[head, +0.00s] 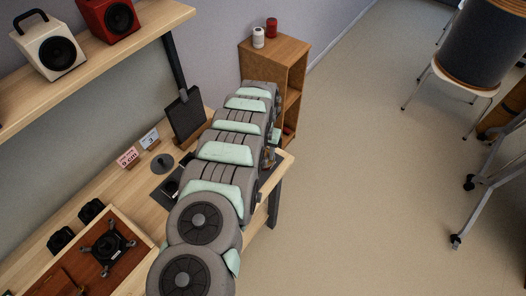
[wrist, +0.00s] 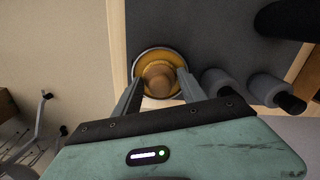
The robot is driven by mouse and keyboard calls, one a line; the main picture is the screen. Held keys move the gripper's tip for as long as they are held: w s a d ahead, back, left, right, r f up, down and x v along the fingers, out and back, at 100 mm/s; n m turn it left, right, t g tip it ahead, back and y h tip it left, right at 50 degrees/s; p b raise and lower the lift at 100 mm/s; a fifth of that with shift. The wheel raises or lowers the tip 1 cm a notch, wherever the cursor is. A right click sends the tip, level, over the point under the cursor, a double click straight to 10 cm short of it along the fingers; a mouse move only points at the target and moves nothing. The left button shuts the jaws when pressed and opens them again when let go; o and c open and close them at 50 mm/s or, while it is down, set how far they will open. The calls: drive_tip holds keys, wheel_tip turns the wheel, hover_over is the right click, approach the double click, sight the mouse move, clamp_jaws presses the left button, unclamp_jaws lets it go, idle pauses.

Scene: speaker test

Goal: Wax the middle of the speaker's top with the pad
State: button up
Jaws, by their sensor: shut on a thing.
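In the wrist view my gripper (wrist: 161,84) is shut on a brown rounded knob (wrist: 158,76), which looks like the pad's handle. The knob stands over a yellow-orange round surface (wrist: 176,60) inside a pale metal rim, like a shallow tin. I cannot tell whether the pad touches it. In the head view my arm hides the gripper and the pad. A red-brown wooden cabinet with a black driver (head: 106,246) lies on the bench at lower left. A white speaker (head: 48,47) and a red speaker (head: 108,18) stand on the shelf. I cannot tell which speaker is meant.
Two grey cylinders with black ends (wrist: 222,84) lie right of the tin on a dark mat (wrist: 215,40). Small cards (head: 127,157), a grey disc (head: 162,164) and a dark upright panel (head: 185,115) are on the bench. A wooden cabinet (head: 275,45) stands behind.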

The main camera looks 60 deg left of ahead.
drive_tip(key=shift+f, duration=0.1)
drive_tip(key=shift+r+p, duration=2)
drive_tip(key=shift+r, duration=1.55)
